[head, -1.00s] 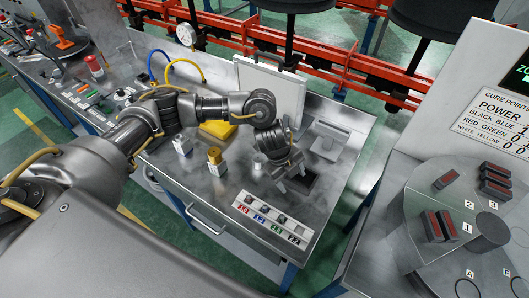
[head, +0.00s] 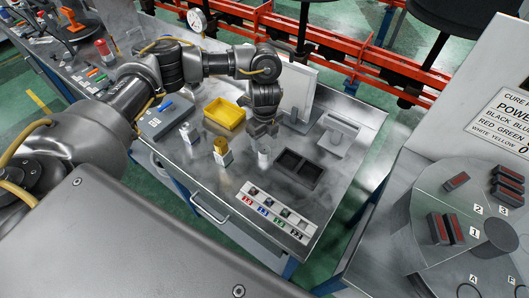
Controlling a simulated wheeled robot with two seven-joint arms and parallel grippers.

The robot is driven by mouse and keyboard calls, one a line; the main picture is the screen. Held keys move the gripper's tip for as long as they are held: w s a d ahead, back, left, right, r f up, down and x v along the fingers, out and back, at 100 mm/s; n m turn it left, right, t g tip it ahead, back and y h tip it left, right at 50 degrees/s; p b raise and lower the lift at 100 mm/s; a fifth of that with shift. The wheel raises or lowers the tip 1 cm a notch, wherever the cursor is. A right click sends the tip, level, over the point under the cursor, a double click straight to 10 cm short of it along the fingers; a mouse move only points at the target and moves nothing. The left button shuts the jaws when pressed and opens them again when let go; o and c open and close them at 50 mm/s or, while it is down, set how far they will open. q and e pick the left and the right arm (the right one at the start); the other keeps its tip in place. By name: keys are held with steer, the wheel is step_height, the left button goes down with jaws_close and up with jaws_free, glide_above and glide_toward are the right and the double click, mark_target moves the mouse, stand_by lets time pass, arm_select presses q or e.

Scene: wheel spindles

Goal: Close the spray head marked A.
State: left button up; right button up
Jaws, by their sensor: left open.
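I cannot read an A on any spray head. Three small fittings stand in a row on the steel bench: one with a pale top (head: 188,132), one with a gold top (head: 221,149) on a white block, and a silver one (head: 264,158). They may be the spray heads, but their markings are too small to read. My left gripper (head: 262,132) points down, open and empty, just behind and above the silver fitting. I cannot tell whether it touches it. A printed letter A (head: 473,279) shows on the round grey table at right, by a dark ring. My right gripper is out of view.
A yellow tray (head: 240,106) and a grey box (head: 157,124) lie behind the fittings. A black two-part tray (head: 278,165) and a white numbered strip (head: 246,198) sit nearer the right edge. A white upright panel (head: 307,82) stands behind the gripper.

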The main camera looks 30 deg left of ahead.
mark_target(264, 149)
arm_select(q)
steer(key=shift+f, duration=1.05)
steer(key=shift+w+a+f, duration=0.15)
steer(key=shift+a+f, duration=0.05)
steer(key=shift+f, duration=1.15)
steer(key=shift+w+a+f, duration=0.15)
steer(key=shift+f, duration=1.15)
steer(key=c, duration=1)
